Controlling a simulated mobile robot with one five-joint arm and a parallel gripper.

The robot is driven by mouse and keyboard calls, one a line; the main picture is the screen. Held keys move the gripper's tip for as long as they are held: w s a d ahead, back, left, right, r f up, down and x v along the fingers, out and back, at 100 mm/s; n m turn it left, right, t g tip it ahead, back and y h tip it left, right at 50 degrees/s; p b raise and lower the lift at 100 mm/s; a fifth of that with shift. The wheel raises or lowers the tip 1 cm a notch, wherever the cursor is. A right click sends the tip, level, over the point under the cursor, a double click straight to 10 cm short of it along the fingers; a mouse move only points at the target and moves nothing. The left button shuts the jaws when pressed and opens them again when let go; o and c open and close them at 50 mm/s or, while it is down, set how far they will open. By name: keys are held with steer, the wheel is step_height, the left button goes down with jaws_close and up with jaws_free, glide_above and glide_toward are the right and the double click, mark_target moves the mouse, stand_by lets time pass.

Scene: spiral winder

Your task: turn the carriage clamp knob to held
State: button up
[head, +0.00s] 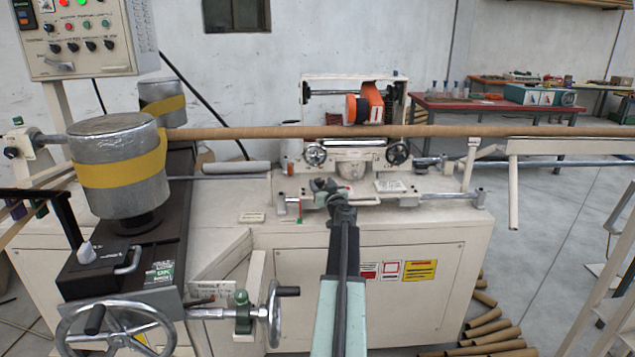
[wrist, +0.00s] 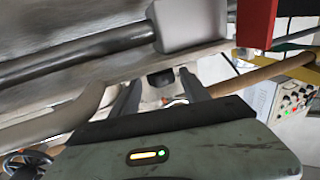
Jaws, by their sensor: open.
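My gripper (head: 325,188) is at the front of the carriage (head: 375,182) in the head view, with the arm reaching up from the bottom. In the wrist view, my gripper (wrist: 160,82) shows two dark fingers set apart, open. A small dark part (wrist: 160,77), possibly the clamp knob, shows between and beyond the fingertips. I cannot tell whether they touch it. In the head view my gripper covers that spot, so the knob and its setting cannot be read.
A large crank wheel (head: 115,330) stands front left. Several brown tubes (head: 485,320) lie on the floor.

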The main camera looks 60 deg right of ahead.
mark_target(321, 184)
steer(key=x, duration=0.3)
steer(key=shift+w, duration=0.2)
steer(key=shift+a, duration=0.1)
